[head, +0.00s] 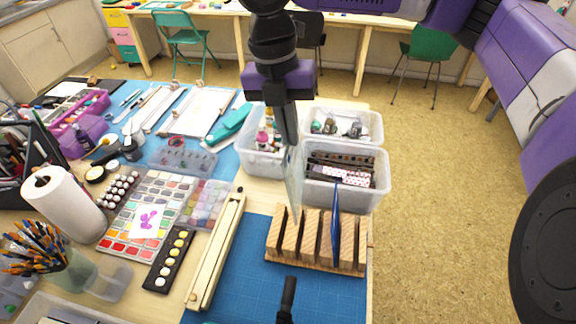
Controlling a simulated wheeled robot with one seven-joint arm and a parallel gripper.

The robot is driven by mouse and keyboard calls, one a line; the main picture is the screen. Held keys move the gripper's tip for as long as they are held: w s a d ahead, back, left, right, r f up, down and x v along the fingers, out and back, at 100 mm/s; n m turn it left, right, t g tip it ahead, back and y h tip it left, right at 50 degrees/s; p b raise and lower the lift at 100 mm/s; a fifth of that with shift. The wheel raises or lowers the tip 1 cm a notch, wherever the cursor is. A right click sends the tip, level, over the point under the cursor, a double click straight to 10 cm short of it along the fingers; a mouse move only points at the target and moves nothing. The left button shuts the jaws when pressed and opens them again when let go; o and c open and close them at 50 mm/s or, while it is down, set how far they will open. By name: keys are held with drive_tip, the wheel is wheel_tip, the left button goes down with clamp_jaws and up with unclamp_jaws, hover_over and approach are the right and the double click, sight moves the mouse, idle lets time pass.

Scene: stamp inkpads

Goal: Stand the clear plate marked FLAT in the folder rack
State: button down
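My gripper (290,142) points down above the table, behind the left part of the wooden folder rack. It appears shut on a thin clear plate (294,185), seen nearly edge-on and upright below the fingers. No FLAT marking can be read on it. The plate's lower end is at the rack's (345,262) back left; I cannot tell whether it is inside a slot or just behind or above it. The rack has several upright wooden dividers. A blue plate (335,225) stands in a slot right of the middle. The slots on the left look empty.
Clear bins (380,187) stand close behind the rack. A black-handled tool (287,297) is in front. The table's right edge is close to the rack.

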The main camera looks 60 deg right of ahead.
sight(296, 173)
wheel_tip(296, 173, down, 8)
drive_tip(key=b, duration=0.4)
drive_tip(key=shift+r, duration=0.2)
drive_tip(key=shift+r+p, duration=0.15)
drive_tip(key=shift+p, duration=0.2)
wheel_tip(296, 173, down, 10)
drive_tip(key=s+b, duration=0.1)
drive_tip(key=b, duration=0.3)
drive_tip(key=shift+s+d, duration=0.15)
drive_tip(key=shift+d, duration=0.1)
drive_tip(key=c, duration=1.6)
unclamp_jaws()
drive_tip(key=shift+o, duration=0.2)
drive_tip(key=shift+r, duration=0.1)
